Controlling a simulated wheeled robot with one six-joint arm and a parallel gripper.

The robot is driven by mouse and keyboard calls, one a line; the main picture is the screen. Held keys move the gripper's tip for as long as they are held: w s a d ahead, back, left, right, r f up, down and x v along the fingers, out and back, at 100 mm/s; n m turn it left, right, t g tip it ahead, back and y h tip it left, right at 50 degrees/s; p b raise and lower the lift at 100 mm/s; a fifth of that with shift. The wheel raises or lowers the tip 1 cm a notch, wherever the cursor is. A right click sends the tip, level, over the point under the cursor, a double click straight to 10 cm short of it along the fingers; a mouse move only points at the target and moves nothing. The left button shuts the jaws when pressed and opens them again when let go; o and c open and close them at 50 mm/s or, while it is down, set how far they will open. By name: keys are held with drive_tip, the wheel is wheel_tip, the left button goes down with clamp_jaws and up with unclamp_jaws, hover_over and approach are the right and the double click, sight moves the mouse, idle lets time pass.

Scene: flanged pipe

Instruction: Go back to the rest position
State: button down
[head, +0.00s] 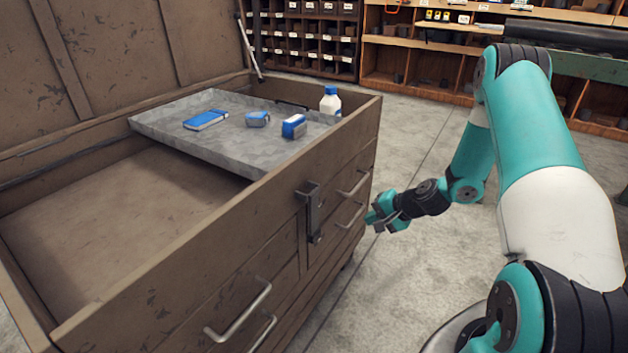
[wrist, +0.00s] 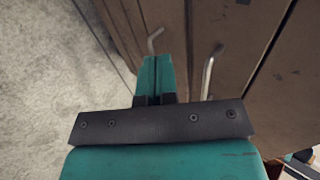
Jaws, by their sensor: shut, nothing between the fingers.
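My gripper (head: 372,217) is at the right end of the brown chest's front, close to its drawer handles, in the head view. In the wrist view my gripper (wrist: 158,62) shows its two teal fingers together with nothing between them. The brown chest (head: 200,290) stands open, and its drawer front (wrist: 235,50) fills the right of the wrist view. Whether the fingertips touch a handle (head: 350,215) is unclear.
A latch (head: 312,212) sticks out of the chest front. Shelves (head: 420,65) stand behind. The concrete floor (head: 400,290) around my arm is clear.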

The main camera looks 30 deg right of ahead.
drive_tip(key=s+a+r+n+g+h, duration=0.1)
drive_tip(key=s+a+r+n+g, duration=0.3)
drive_tip(key=a+r+n, duration=0.55)
drive_tip(key=s+a+r+n+g+h, duration=0.1)
drive_tip(key=s+a+r+h, duration=0.15)
drive_tip(key=s+r, duration=0.3)
drive_tip(key=s+a+r+n+h, duration=0.1)
drive_tip(key=s+a+r+n, duration=0.15)
drive_tip(key=s+r, duration=0.3)
drive_tip(key=s+a+r+n+g+y, duration=0.2)
drive_tip(key=s+a+r+n, duration=0.1)
drive_tip(key=s+a+r, duration=0.4)
drive_tip(key=s+a+r+n+g+y, duration=0.1)
drive_tip(key=s+a+r+n+y, duration=0.1)
drive_tip(key=s+a+n, duration=0.45)
wheel_tip(320, 180, up, 25)
drive_tip(key=w+a+m+p, duration=0.1)
drive_tip(key=w+m+p, duration=0.1)
drive_tip(key=p, duration=2.3)
drive_tip(key=shift+w+a+m, duration=0.2)
drive_tip(key=shift+m, duration=0.45)
